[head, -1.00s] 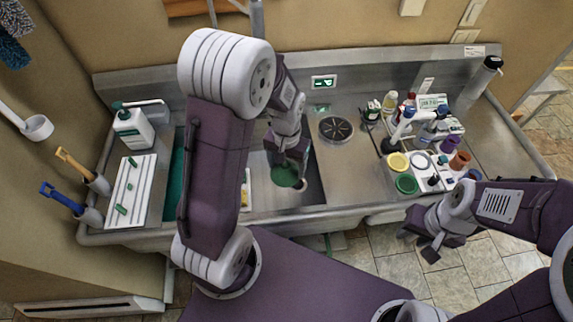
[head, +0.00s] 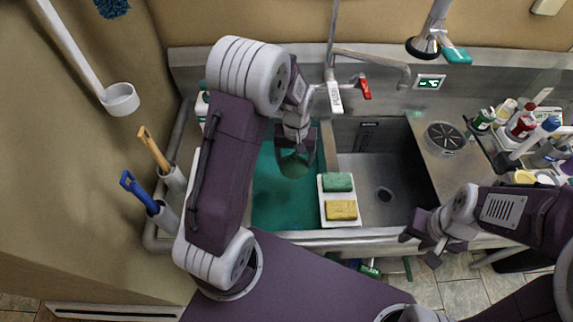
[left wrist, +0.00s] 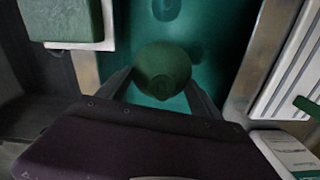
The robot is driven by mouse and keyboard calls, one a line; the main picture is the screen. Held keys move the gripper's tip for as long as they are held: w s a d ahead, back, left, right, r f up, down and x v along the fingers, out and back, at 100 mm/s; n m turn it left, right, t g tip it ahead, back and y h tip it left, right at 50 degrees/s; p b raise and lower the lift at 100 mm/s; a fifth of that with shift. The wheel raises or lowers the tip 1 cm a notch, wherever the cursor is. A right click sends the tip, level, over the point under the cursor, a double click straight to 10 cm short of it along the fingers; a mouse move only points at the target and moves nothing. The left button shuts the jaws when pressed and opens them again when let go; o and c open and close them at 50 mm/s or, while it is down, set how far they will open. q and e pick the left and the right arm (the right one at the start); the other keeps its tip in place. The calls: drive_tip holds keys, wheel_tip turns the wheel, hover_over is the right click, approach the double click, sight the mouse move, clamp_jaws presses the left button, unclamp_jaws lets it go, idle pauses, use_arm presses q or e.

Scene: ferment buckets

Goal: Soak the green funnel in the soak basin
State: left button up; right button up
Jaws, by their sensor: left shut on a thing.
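My left gripper (head: 296,152) is shut on the green funnel (head: 293,166) and holds it over the soak basin (head: 280,205), the left sink compartment filled with teal liquid. In the left wrist view the round funnel (left wrist: 162,70) sits between the two fingertips, with the basin (left wrist: 225,35) behind it. I cannot tell whether the funnel touches the liquid. My right gripper (head: 432,242) hangs in front of the counter's front edge, away from the basin. Its jaw opening is not clear, and nothing shows in it.
A white tray with a green sponge (head: 337,182) and a yellow sponge (head: 341,210) lies on the divider right of the soak basin. The other sink compartment (head: 385,170) is empty. A faucet (head: 372,58) stands behind. Bottles and a rack are at the right.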

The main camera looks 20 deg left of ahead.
use_arm(q)
drive_tip(key=w+f+n, duration=0.3)
drive_tip(key=w+f, duration=0.1)
drive_tip(key=f, duration=0.2)
drive_tip(key=n+p, duration=0.2)
drive_tip(key=n, duration=0.1)
hover_over(289, 197)
wheel_tip(289, 197, down, 14)
drive_tip(key=shift+r, duration=0.1)
drive_tip(key=shift+a+f+b, duration=0.1)
drive_tip(key=shift+f+b, duration=0.3)
drive_tip(key=shift+b, duration=0.05)
drive_tip(key=shift+f+b, duration=1.4)
drive_tip(key=shift+f, duration=0.35)
drive_tip(key=shift+f+b, duration=0.45)
drive_tip(key=o, duration=1.4)
drive_tip(key=shift+r, duration=0.15)
